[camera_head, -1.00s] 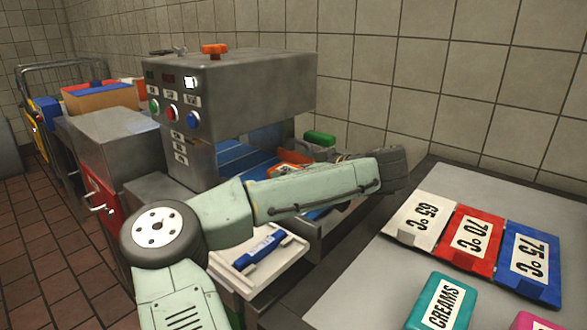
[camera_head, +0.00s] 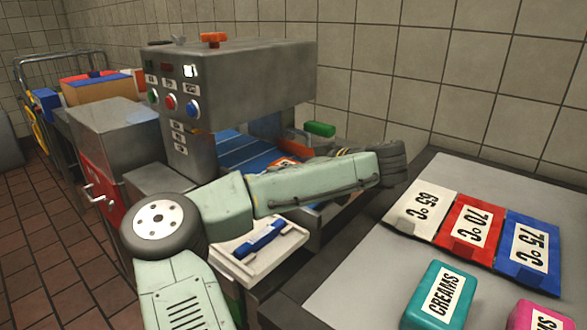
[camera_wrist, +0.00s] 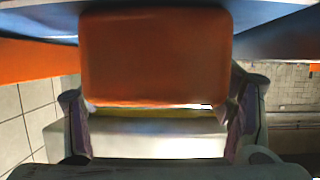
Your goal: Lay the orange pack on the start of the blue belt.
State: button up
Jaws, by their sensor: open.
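The orange pack (camera_head: 284,163) lies on the blue belt (camera_head: 237,150) beneath the grey machine's head, partly hidden by my arm. In the wrist view the orange pack (camera_wrist: 155,58) fills the upper middle, with blue surface (camera_wrist: 255,14) beyond and beside it. My gripper (camera_wrist: 162,98) is open, with one finger low on each side of the picture. The pack's near edge is around the level of the fingertips, with visible gaps at both sides. In the head view my arm hides the fingers.
The grey machine (camera_head: 235,80) overhangs the belt. A green block (camera_head: 320,129) sits behind my arm. A white tray (camera_head: 250,262) with a blue handle is in front. At right, a table (camera_head: 350,275) holds temperature cards and a teal creams pack (camera_head: 440,292).

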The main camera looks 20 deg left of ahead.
dwell(0.3)
jog(key=v, duration=0.7)
jog(key=shift+s+d, duration=0.1)
jog(key=shift+d, duration=0.15)
